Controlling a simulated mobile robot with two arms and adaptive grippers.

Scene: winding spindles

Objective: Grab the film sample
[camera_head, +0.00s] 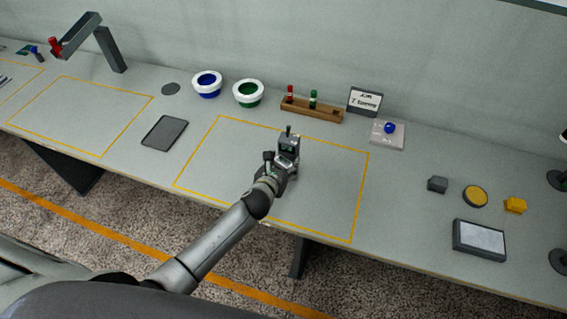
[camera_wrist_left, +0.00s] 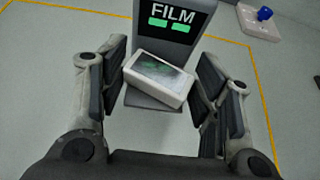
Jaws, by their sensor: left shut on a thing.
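The film sample (camera_wrist_left: 160,76) is a small white block with a dark, green-tinted top face. In the left wrist view it sits tilted between the fingers of my left gripper (camera_wrist_left: 165,90), which is shut on it. Right behind it stands a grey stand with a dark panel reading FILM (camera_wrist_left: 173,18) and two green patches. In the head view my left gripper (camera_head: 277,172) is at this stand (camera_head: 289,146), inside the yellow outlined area, and largely hides the sample. I cannot tell whether the sample still touches the stand. My right gripper is not in view.
Behind are a blue-centred ring (camera_head: 207,78), a green-centred ring (camera_head: 248,85), a wooden rack (camera_head: 312,110), a sign (camera_head: 365,98) and a plate with a blue knob (camera_head: 388,138). A dark flat pad (camera_head: 164,133) lies left. The outlined area beside the stand is clear.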

